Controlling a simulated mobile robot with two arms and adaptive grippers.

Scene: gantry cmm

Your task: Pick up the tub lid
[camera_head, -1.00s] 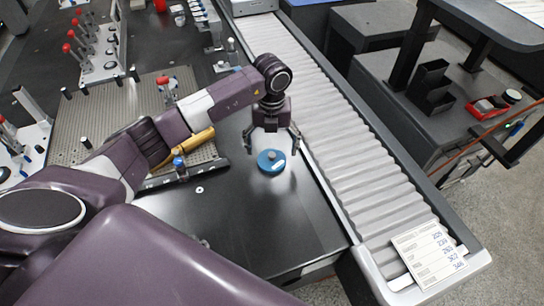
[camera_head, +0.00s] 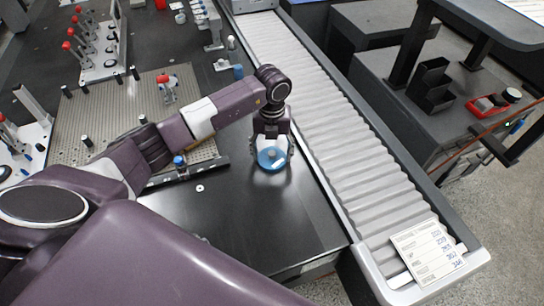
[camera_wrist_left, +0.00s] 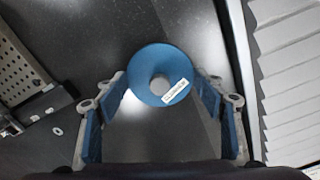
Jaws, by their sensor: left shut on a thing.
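The tub lid is a round blue disc (camera_head: 268,161) with a small knob in its middle and a white label. It is at the black table's right side, beside the roller conveyor. In the left wrist view the lid (camera_wrist_left: 150,56) lies between the fingertips, its label toward the lower right. My left gripper (camera_head: 272,154) points down from above and is shut on the lid, one finger at each side. It also shows in the left wrist view (camera_wrist_left: 162,82). Whether the lid still touches the table, I cannot tell. My right gripper is not in view.
The roller conveyor (camera_head: 340,150) runs close along the right, with a printed card (camera_head: 428,250) at its near end. A perforated plate (camera_head: 110,110) and red-knobbed clamps (camera_head: 90,45) stand to the left. The table (camera_head: 240,220) in front of the lid is clear.

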